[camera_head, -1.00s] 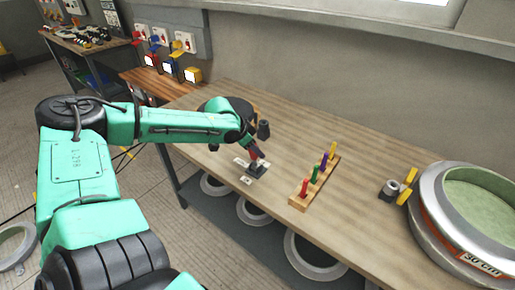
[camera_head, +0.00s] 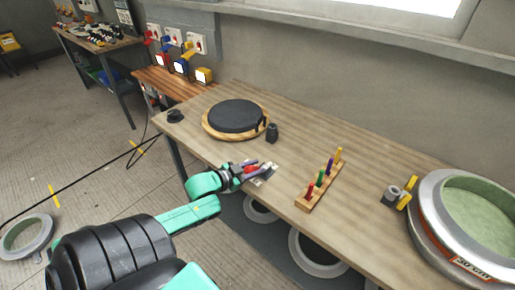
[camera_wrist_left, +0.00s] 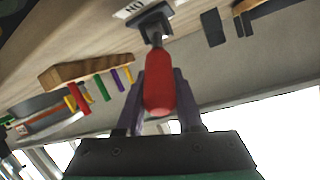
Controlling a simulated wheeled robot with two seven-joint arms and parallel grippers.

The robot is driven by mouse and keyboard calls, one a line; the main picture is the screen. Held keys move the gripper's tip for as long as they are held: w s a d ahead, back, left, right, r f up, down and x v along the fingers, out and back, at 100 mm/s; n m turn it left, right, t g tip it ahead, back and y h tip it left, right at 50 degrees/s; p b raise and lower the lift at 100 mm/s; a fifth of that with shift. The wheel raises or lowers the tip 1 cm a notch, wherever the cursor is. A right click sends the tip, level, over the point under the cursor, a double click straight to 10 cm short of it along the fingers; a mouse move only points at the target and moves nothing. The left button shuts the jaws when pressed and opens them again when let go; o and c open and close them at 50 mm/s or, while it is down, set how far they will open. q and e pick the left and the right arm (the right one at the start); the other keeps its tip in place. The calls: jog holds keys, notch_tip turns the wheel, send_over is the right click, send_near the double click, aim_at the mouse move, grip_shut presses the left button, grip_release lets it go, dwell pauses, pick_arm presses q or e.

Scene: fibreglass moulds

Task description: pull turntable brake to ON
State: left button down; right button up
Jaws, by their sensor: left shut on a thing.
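The turntable brake is a lever with a red handle (camera_wrist_left: 160,92) on a dark base (camera_wrist_left: 152,20), beside a white label with black letters (camera_wrist_left: 133,10). In the head view the brake's base plate (camera_head: 267,179) lies near the table's front edge, and the handle leans left of it. My left gripper (camera_head: 248,169) is at the brake, its fingers on both sides of the red handle, shut on it; the wrist view shows this too. The turntable (camera_head: 236,116), a black disc on a wooden ring, stands further back. My right gripper is out of view.
A wooden rack (camera_head: 318,190) with several coloured pegs stands right of the brake. A dark cylinder (camera_head: 272,132) is beside the turntable. A large round mould (camera_head: 425,222) fills the table's right end. Ring moulds lie on the shelf below.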

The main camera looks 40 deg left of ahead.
pick_arm(q)
jog(key=shift+s+f+t, duration=0.3)
jog(key=shift+f, duration=0.15)
jog(key=c, duration=0.5)
grip_release()
jog(key=shift+c, duration=0.2)
jog(key=p+v, duration=0.1)
jog(key=v, duration=1.3)
jog(key=shift+s, duration=0.4)
